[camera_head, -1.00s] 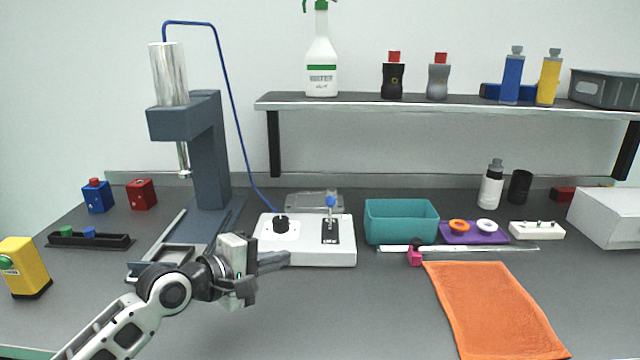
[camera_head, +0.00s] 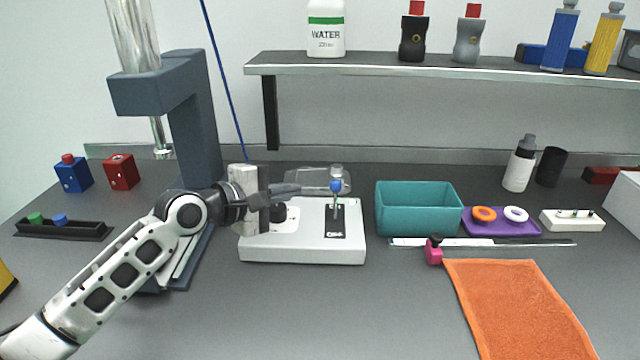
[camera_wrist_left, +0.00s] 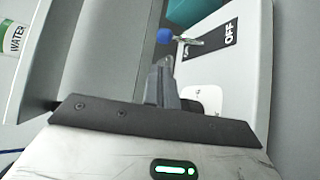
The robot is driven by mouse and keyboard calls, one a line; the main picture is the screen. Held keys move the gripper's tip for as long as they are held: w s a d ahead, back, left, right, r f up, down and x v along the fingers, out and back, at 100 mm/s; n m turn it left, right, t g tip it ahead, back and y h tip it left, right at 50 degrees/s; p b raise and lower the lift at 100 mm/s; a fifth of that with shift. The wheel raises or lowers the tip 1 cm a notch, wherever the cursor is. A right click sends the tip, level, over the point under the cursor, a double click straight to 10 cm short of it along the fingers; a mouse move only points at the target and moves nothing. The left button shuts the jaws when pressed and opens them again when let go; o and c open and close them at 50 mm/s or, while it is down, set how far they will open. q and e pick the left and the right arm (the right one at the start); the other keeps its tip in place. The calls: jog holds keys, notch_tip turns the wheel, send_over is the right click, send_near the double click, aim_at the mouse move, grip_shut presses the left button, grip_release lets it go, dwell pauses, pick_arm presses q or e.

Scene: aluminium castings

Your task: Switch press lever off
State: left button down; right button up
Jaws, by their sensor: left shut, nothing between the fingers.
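The press lever (camera_head: 336,188) has a blue knob and stands on a black plate on the white control box (camera_head: 302,246). In the left wrist view the blue knob (camera_wrist_left: 164,36) sits just beyond my fingertips, and the plate (camera_wrist_left: 222,40) reads "OFF". My left gripper (camera_head: 298,189) is shut and empty, pointing right toward the lever, with a small gap to it. Its fingers also show in the left wrist view (camera_wrist_left: 162,75). The gripper partly hides the black dial (camera_head: 281,213) on the box. The right gripper is out of view.
The blue-grey press (camera_head: 192,120) stands behind my left arm. A teal bin (camera_head: 418,210) is right of the control box. A pink-and-black item (camera_head: 434,250) and an orange cloth (camera_head: 515,300) lie further right. The table in front of the box is clear.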

aim_at(335, 200)
pick_arm(q)
jog(key=x, duration=0.8)
jog(key=shift+b, duration=0.3)
jog(key=shift+s, duration=0.2)
